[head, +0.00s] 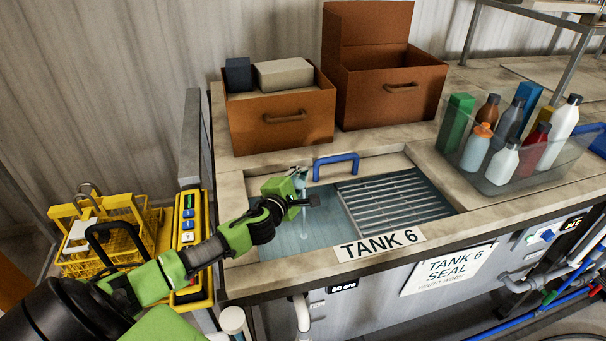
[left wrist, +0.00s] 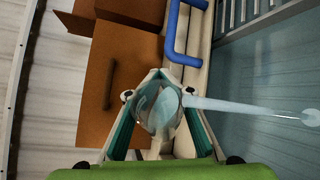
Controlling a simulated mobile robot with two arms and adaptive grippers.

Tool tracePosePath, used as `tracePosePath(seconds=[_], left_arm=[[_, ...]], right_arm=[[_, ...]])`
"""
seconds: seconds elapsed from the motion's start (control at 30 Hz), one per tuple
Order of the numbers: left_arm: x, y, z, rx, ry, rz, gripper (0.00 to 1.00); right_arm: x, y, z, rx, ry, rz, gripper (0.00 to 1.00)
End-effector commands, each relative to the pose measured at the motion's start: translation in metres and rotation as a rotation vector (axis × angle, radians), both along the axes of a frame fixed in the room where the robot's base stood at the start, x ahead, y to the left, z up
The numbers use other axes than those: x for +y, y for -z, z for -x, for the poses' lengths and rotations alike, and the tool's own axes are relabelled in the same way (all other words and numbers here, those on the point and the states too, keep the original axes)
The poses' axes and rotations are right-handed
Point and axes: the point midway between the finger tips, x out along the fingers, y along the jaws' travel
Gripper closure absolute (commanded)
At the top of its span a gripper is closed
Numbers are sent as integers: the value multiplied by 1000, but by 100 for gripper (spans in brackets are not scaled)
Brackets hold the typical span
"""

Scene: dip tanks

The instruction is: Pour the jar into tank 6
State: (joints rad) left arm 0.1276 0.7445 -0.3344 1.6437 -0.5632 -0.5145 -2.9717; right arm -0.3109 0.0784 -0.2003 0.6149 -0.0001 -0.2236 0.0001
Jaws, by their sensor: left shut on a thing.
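Tank 6 (head: 285,238) is the basin of pale blue liquid behind the "TANK 6" label (head: 381,243). My left gripper (head: 299,183) is over its back left part. In the left wrist view, the gripper (left wrist: 160,112) is shut on a clear jar (left wrist: 163,108), which is tipped over. A pale blue stream (left wrist: 245,107) runs from the jar's mouth down to the tank's liquid, with a small splash where it lands. In the head view the jar is mostly hidden by the gripper. My right gripper is not in view.
A metal grate (head: 400,203) covers the tank's right side, and a blue handle (head: 335,163) stands at its back edge. Two brown boxes (head: 280,128) are behind. A clear bin of bottles (head: 520,165) is on the right. A yellow basket (head: 105,240) and control panel (head: 189,240) are left.

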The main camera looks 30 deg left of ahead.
Motion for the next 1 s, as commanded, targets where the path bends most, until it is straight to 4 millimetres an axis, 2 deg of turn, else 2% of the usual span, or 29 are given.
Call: tracePosePath(seconds=[0.1,0.53,0.8,1.0], left_arm=[[0,3,0,-18,-1,-107,100],[-3,-1,0,-71,2,-382,100],[-9,-13,1,-116,1,-628,100],[-13,-19,2,-138,1,-741,100]], right_arm=[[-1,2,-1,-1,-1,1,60],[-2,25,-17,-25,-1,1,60],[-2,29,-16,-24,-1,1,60],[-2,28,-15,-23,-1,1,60]])
